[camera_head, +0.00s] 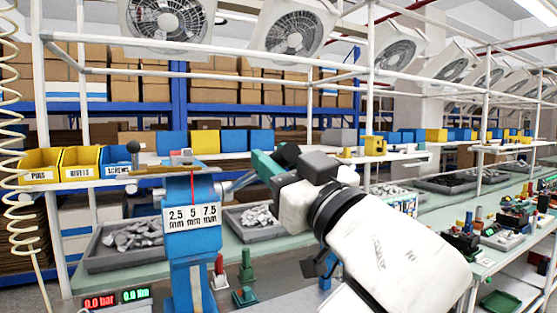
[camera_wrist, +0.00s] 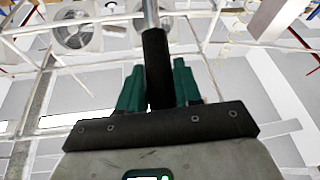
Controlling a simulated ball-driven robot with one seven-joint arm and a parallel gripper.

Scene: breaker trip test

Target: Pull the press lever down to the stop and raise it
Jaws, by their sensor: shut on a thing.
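The blue press (camera_head: 190,235) stands on the bench left of centre in the head view, with a white scale plate (camera_head: 192,217) marked 2.5, 5 and 7.5 mm and a red pointer line. Its metal lever (camera_head: 238,183) comes out of the right side and slants up toward my gripper (camera_head: 268,163). In the wrist view the lever's black grip (camera_wrist: 156,65) stands between the two green fingers of my gripper (camera_wrist: 158,88), which is shut on it. A metal rod (camera_wrist: 151,14) continues beyond the grip.
Grey trays of metal parts (camera_head: 125,247) flank the press on the green bench. Yellow and blue bins (camera_head: 80,163) stand on a shelf at left. Red and green displays (camera_head: 115,298) read 0.0. Small red and green fixtures (camera_head: 246,265) stand right of the press, near my arm.

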